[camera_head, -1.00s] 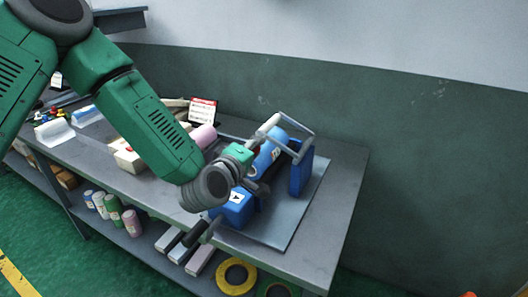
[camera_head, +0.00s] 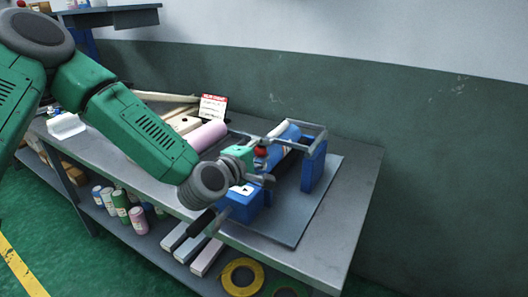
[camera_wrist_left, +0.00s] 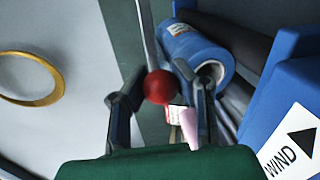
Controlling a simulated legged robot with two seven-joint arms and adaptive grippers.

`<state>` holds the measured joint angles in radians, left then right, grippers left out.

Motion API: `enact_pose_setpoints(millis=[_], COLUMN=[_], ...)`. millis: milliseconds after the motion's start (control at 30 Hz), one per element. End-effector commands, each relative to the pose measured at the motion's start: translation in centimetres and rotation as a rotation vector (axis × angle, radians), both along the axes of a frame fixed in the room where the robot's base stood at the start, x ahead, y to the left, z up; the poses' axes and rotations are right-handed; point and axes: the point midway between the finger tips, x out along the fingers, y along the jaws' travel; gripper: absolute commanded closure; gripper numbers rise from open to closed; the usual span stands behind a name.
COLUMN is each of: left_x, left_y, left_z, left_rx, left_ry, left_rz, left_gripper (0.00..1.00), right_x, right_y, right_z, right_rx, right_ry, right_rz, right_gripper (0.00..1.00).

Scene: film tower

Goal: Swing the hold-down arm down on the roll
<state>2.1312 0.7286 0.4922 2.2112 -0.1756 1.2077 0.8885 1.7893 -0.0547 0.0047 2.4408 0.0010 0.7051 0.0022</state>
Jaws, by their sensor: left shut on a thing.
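The hold-down arm (camera_head: 305,129) is a grey metal frame at the blue stand (camera_head: 314,168). In the head view it lies low, near level, across the top of the blue roll (camera_head: 286,136); I cannot tell whether it touches. Its red ball knob (camera_head: 261,151) is at the near left end. My left gripper (camera_head: 262,166) is at this knob. In the left wrist view the fingers are closed around the red knob (camera_wrist_left: 160,87), with its rod leading up past the blue roll (camera_wrist_left: 198,52). My right gripper is not in view.
The stand's blue box with a WIND label (camera_wrist_left: 290,145) is close beside the left gripper. A pink roll (camera_head: 207,136) and a red-and-white card (camera_head: 213,107) are on the bench (camera_head: 350,195) behind my arm. The bench's right end is clear.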

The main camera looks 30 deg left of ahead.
Motion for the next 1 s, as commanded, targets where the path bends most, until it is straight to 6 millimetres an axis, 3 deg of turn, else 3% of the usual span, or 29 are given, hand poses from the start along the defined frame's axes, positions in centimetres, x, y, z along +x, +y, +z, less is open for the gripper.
enact_pose_setpoints(millis=[167,200,267,300,667,1000], left_x=[-0.1,-0.2,-0.1,-0.1,-0.5,-5.7], left_y=[0.2,0.2,0.2,0.2,0.0,0.7], left_z=[-0.4,-0.4,-0.4,-0.3,-0.1,0.7], left_rx=[0.002,0.002,0.003,0.003,0.002,-0.001], left_ry=[0.009,0.009,0.009,0.007,0.005,0.005], left_rz=[0.006,0.006,0.006,0.005,0.001,0.003], left_gripper=[1.00,0.76,0.55,0.52,0.52,0.52], right_x=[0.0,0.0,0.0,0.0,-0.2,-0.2], right_y=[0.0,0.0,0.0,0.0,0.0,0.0], right_z=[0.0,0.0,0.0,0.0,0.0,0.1], right_rx=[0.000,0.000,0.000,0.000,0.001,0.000], right_ry=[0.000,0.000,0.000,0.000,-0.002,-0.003], right_rz=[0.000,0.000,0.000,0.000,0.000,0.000], right_gripper=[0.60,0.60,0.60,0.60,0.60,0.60])
